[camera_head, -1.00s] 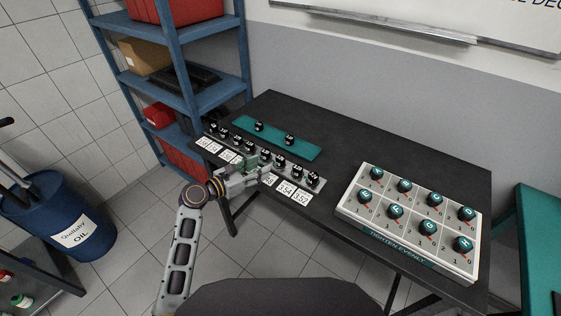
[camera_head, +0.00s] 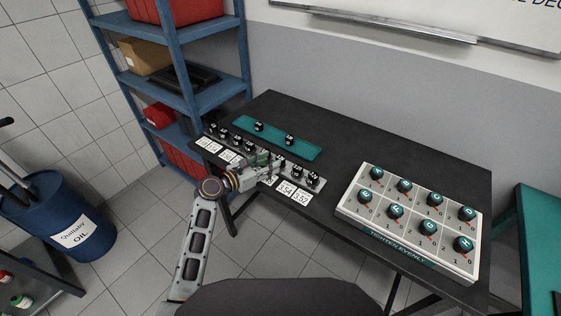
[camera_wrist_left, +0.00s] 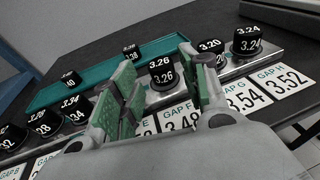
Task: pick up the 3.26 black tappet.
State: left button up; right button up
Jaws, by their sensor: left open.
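The black tappet marked 3.26 (camera_wrist_left: 162,74) stands upright on the grey metal rack in the left wrist view. My left gripper (camera_wrist_left: 158,62) is open, with one green-padded finger on each side of this tappet in the picture. The tappet shows in the gap between the fingers; I cannot tell whether they touch it. In the head view my left gripper (camera_head: 268,162) is over the middle of the tappet row and hides part of it. My right gripper is not in view.
Tappets marked 3.34 (camera_wrist_left: 76,110) and 3.28 (camera_wrist_left: 43,122) stand to the left. A teal strip (camera_head: 272,135) behind carries two tappets. A white lettered tray (camera_head: 350,211) stands at right.

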aim_at(279, 158)
pick_arm(q)
jog(key=x, duration=0.2)
jog(key=shift+w+d+f, duration=0.15)
jog(key=shift+w+f, duration=0.1)
jog(key=shift+f, duration=0.05)
jog(key=shift+w+d+f, duration=0.1)
jog(key=shift+w+d, duration=0.15)
jog(key=shift+w+d+f, duration=0.1)
jog(key=shift+w+d, duration=0.2)
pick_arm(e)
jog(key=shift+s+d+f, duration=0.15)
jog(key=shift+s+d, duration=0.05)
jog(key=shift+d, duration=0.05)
